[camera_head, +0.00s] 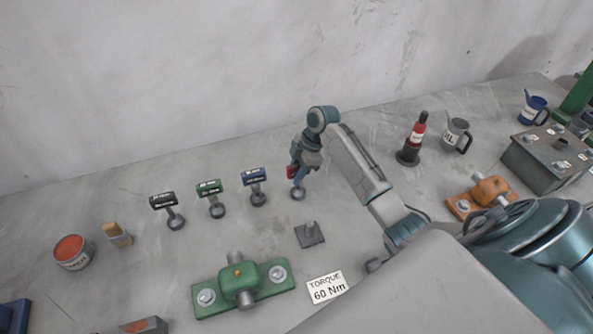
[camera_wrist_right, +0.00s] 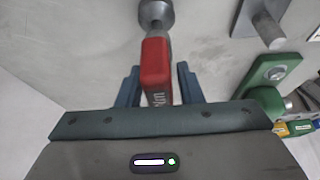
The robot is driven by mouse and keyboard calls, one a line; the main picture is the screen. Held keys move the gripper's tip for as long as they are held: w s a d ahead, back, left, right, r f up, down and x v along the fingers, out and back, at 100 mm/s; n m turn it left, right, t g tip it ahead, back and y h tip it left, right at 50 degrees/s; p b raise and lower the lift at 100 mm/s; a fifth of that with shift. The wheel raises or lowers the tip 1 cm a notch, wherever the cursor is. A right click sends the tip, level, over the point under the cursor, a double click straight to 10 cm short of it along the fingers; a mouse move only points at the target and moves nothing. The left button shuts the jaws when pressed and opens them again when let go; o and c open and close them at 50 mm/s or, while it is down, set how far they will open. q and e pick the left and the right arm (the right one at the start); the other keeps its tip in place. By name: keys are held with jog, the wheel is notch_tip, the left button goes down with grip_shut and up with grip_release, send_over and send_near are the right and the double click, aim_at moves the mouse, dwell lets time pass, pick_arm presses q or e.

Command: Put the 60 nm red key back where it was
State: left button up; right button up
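The red key (camera_wrist_right: 156,70) has a red handle with white lettering, seen end-on in the right wrist view. Its shaft runs to a round grey base (camera_wrist_right: 155,12). In the head view the red handle (camera_head: 291,172) is mostly hidden by my right gripper (camera_head: 297,170), above the base (camera_head: 298,194), last in the row. My right gripper is around the handle, with narrow gaps between its fingers and the red sides, so it looks open. The black key (camera_head: 163,200), green key (camera_head: 209,188) and blue key (camera_head: 255,175) stand upright to the left. My left gripper is not in view.
A sign reading TORQUE 60 Nm (camera_head: 326,288) lies near a green fixture (camera_head: 265,288) and a small grey plate with a post (camera_head: 310,235). A tin (camera_head: 73,258) and brush (camera_head: 117,235) are left.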

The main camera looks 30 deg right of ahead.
jog(key=shift+o, duration=1.1)
jog(key=shift+r, duration=0.2)
jog(key=b+v, duration=0.5)
jog(key=v, duration=0.7)
jog(key=shift+s+f, duration=0.1)
jog(key=shift+f, duration=0.05)
